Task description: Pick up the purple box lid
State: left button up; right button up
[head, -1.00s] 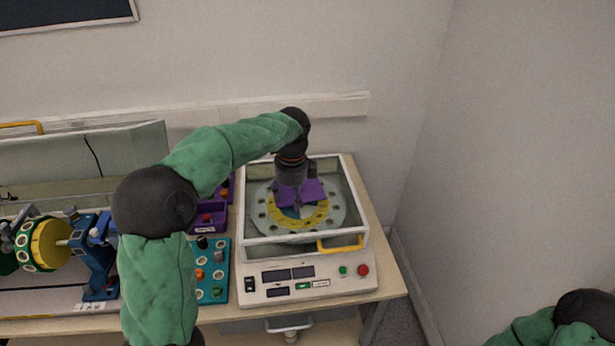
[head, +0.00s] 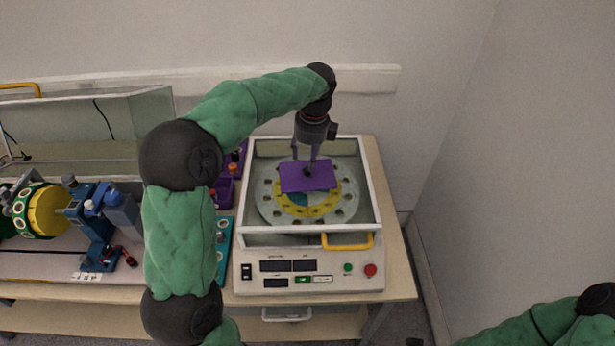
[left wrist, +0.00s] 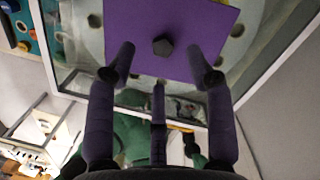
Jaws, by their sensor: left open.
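The purple box lid (head: 292,182) is a flat square plate with a dark knob (head: 308,172) at its middle. It is over the round disc inside the glass-walled machine at the right of the table. My left gripper (head: 308,164) is open, with its fingers pointing down at the lid around the knob. In the left wrist view, the lid (left wrist: 165,18) fills the top middle. Its knob (left wrist: 162,47) shows between the spread fingers of the gripper (left wrist: 160,65), apart from them. My right gripper is out of view.
The white machine frame (head: 371,190) surrounds the lid, with a yellow handle (head: 347,241) and control panel in front. Purple bins (head: 225,190) and a teal tray (head: 224,245) lie to its left. A blue and yellow apparatus (head: 95,225) stands further left.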

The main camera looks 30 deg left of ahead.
aim_at(307, 169)
pick_arm(q)
notch_tip(307, 169, down, 5)
jog(key=shift+w+b, duration=0.15)
jog(key=shift+b, duration=0.9)
grip_shut()
